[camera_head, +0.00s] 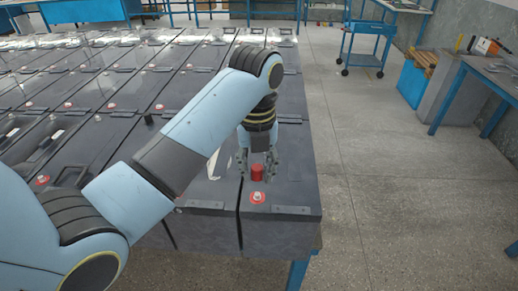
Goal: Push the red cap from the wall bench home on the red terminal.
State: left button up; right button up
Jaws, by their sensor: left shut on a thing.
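My left gripper (257,166) reaches in over the near right corner of the battery rows, fingers pointing down. It is shut on the red cap (257,173), a small red cylinder that shows between the fingertips. The red terminal (257,197), a pale metal post with a red ring at its base, stands on the nearest right battery (290,190). It shows just below the cap in the picture and is uncovered. The exact height of the cap above the battery is hard to tell. My right gripper is not in view.
Rows of dark batteries (100,95) with other terminals fill the left and middle. Open concrete floor (390,190) lies to the right. A blue cart (368,28) stands at the back, and a workbench (492,72) with blue legs stands along the right wall.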

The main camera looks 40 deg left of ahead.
pick_arm(q)
jog(key=shift+w+a+f, duration=0.15)
jog(key=shift+w+f, duration=0.05)
jog(key=shift+f, duration=0.2)
jog(key=shift+s+d+f, duration=0.1)
jog(key=shift+f, duration=0.4)
jog(key=shift+s+d+f, duration=0.1)
jog(key=shift+f, duration=0.7)
jog(key=shift+w+a+f, duration=0.1)
jog(key=shift+w+f, duration=0.05)
jog(key=shift+f, duration=0.35)
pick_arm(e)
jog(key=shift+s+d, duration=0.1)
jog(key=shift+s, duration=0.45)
